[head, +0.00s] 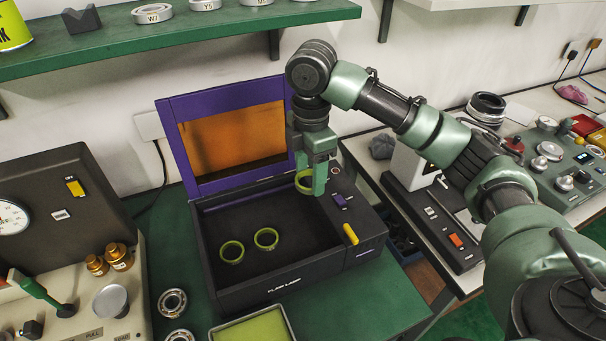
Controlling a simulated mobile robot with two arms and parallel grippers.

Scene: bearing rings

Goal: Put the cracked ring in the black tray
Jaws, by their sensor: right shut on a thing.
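My right gripper (318,180) points down over the right part of the open dark box marked as a lamp (290,289). It is shut on a yellow-green ring (302,186), which is partly hidden behind a finger. Two more yellow-green rings, the left ring (232,252) and the right ring (266,238), lie apart on the box floor. I cannot make out a crack on any ring at this size. I cannot identify a separate black tray. My left gripper is not in view.
The box's purple lid (176,134) stands open behind. A tray with a yellow-green inside (246,334) is cut off at the bottom edge. Two metal bearings, including one bearing (172,302), lie left of it. A green shelf (180,52) hangs above.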

